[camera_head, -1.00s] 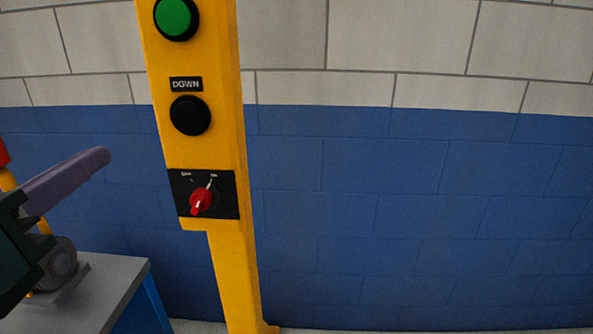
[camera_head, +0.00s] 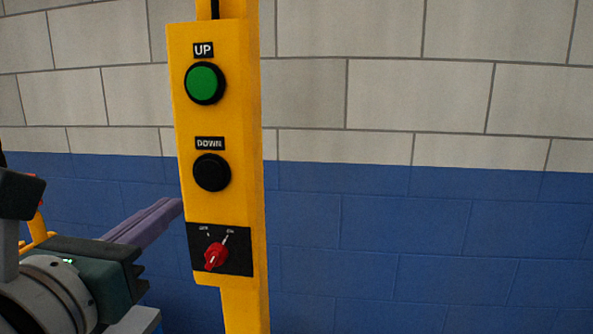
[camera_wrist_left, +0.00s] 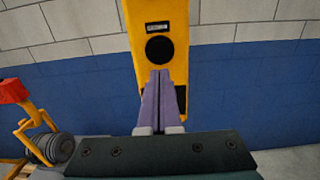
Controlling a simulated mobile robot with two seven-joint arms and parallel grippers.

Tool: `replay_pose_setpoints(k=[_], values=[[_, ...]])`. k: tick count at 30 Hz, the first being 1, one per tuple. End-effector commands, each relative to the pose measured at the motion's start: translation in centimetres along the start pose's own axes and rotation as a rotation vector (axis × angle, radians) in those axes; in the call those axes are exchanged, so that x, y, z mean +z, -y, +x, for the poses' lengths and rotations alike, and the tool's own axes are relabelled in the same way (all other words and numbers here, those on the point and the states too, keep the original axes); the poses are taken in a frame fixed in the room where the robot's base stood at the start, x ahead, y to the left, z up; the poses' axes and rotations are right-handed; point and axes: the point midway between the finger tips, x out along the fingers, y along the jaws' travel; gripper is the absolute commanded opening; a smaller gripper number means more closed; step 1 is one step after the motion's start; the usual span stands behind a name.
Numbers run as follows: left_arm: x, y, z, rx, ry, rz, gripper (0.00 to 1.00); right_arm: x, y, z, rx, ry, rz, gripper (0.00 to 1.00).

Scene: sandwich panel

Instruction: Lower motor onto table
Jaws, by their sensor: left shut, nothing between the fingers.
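The yellow control panel (camera_head: 180,150) stands upright ahead. It carries a green UP button (camera_head: 204,83), a black DOWN button (camera_head: 212,172) and a red rotary switch (camera_head: 215,256) on a black plate. My left gripper (camera_head: 178,207) has purple fingers, closed together and empty, left of the panel's lower part in the head view. In the left wrist view the fingertips (camera_wrist_left: 160,76) overlap the panel just below the DOWN button (camera_wrist_left: 159,49); a gap cannot be judged. A grey rounded body (camera_wrist_left: 60,148), possibly the motor, is at lower left under a yellow frame. My right gripper is out of view.
A grey surface (camera_head: 144,319), apparently the table, shows at lower left, mostly hidden by my left arm. A red and yellow hoist part (camera_wrist_left: 14,90) is at the left. A blue and white block wall (camera_head: 430,220) stands behind; the right side is clear.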

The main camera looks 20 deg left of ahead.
Motion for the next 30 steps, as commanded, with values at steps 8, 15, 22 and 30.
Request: replay_pose_setpoints(k=[8,15,22,30], values=[[0.2,-0.1,5.7,0.002,0.002,-0.001,0.0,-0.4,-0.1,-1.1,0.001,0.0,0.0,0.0],[0.1,-0.1,8.4,0.001,0.001,-0.001,0.0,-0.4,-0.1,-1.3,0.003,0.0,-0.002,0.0],[0.0,0.0,9.0,0.0,0.0,0.0,0.0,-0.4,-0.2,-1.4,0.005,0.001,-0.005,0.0],[0.0,0.0,9.2,0.0,0.0,0.0,0.0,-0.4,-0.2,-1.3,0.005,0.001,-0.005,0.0]])
